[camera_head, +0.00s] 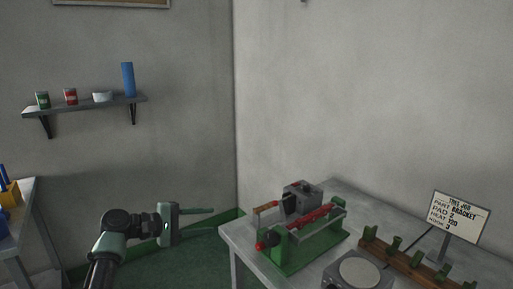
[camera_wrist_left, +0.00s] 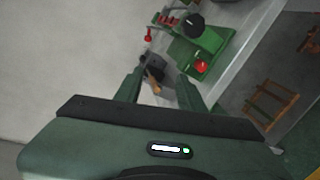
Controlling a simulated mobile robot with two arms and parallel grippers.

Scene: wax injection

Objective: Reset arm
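My left gripper (camera_head: 207,222) reaches in from the lower left in the head view, in the air left of the table. Its two fingers are spread apart with nothing between them. In the left wrist view my left gripper (camera_wrist_left: 158,92) also shows two separated fingers, with the table and machine beyond them. My right gripper is in neither view.
A green machine (camera_head: 313,246) with red parts stands on the grey table (camera_head: 237,237). A round-topped device (camera_head: 358,273), a wooden peg rack (camera_head: 410,265) and a job sign (camera_head: 460,217) stand to its right. A wall shelf (camera_head: 85,106) holds small containers.

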